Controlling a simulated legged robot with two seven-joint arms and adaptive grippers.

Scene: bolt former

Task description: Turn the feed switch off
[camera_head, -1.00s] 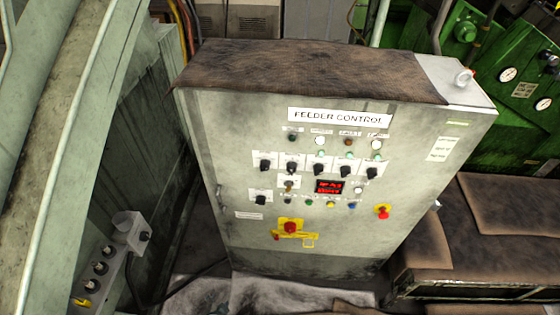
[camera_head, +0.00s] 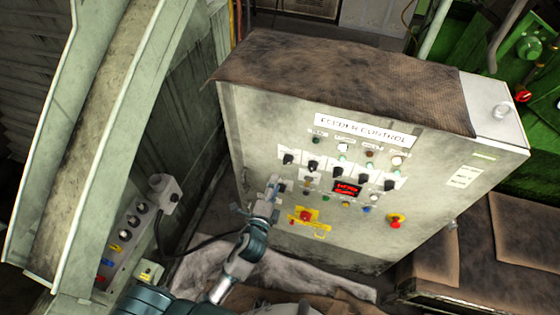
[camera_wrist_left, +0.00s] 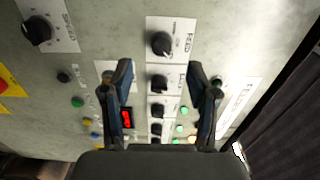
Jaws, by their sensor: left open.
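The grey feeder control cabinet (camera_head: 300,210) has a row of black rotary switches on white plates. In the left wrist view, the top switch (camera_wrist_left: 161,43) has a plate reading FEED, just beyond the fingertips. It matches the leftmost switch of the row (camera_head: 288,158) in the head view. My left gripper (camera_head: 269,190) is in front of the panel's left side, below that switch. In the left wrist view my left gripper (camera_wrist_left: 160,75) is open and empty, its fingers apart on both sides of the row. Contact with the panel cannot be told. My right gripper is out of view.
A red display (camera_head: 347,188), a yellow-backed red switch (camera_head: 306,215) and a red emergency button (camera_head: 396,222) are on the same panel. A speed knob (camera_wrist_left: 36,30) is at the wrist view's upper left. A small control box (camera_head: 130,228) stands left of the cabinet.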

